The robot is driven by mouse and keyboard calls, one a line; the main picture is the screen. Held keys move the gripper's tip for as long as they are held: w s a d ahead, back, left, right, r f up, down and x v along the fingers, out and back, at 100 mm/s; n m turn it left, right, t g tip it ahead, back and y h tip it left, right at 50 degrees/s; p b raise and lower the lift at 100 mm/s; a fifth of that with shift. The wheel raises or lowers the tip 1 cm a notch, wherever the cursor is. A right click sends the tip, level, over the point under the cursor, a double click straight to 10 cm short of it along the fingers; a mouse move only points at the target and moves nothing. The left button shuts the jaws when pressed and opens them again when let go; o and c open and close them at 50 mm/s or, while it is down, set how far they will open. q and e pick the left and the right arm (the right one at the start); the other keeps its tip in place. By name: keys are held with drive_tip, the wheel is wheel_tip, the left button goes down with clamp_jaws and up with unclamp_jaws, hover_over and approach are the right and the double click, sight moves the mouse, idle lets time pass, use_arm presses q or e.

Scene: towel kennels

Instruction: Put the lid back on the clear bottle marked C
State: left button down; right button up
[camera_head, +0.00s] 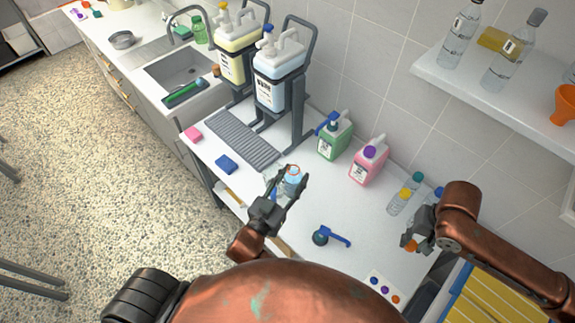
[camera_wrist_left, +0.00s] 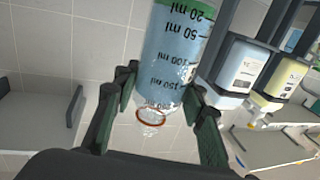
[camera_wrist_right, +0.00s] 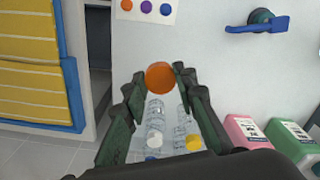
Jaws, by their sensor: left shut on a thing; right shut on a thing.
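My left gripper (camera_head: 281,190) is shut on a clear graduated bottle (camera_head: 293,182) with blue liquid, held above the counter. Its open neck, with an orange ring, faces up. In the left wrist view the bottle (camera_wrist_left: 172,55) sits between the fingers with its neck toward the camera's lower side. I cannot see a letter C on it. My right gripper (camera_head: 415,240) is shut on an orange lid (camera_head: 410,246), well to the right of the bottle. The lid also shows in the right wrist view (camera_wrist_right: 160,77), between the fingertips.
Small clear bottles (camera_head: 398,204) with coloured lids stand near my right gripper. A pink canister (camera_head: 369,165) and a green canister (camera_head: 334,139) stand by the wall. A blue-handled tool (camera_head: 335,238) and a dotted card (camera_head: 384,288) lie in front.

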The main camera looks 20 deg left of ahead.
use_arm(q)
drive_tip(key=w+d+f+m+g+h, duration=0.1)
drive_tip(key=d+m+g+h, duration=0.1)
drive_tip(key=d, duration=0.4)
drive_tip(key=d+f+m+g+h, duration=0.2)
drive_tip(key=d+m+h, duration=0.2)
drive_tip(key=d+h, duration=0.2)
drive_tip(key=shift+w+f+h, duration=0.25)
drive_tip(key=shift+w+h, duration=0.15)
drive_tip(key=shift+d, duration=0.1)
use_arm(e)
drive_tip(key=shift+a, duration=0.1)
drive_tip(key=w+a+r+n, duration=0.2)
drive_tip(key=a+r, duration=0.6)
drive_tip(key=a, duration=0.5)
drive_tip(key=w+a+r+n, duration=0.2)
drive_tip(key=w+a+r, duration=0.2)
drive_tip(key=a+r, duration=0.4)
drive_tip(key=a, duration=0.5)
drive_tip(key=shift+w+a+n, duration=0.3)
drive_tip(key=shift+f, duration=1.9)
drive_tip(key=shift+s+f, duration=0.1)
drive_tip(key=shift+f, duration=0.8)
drive_tip(key=shift+f, duration=0.55)
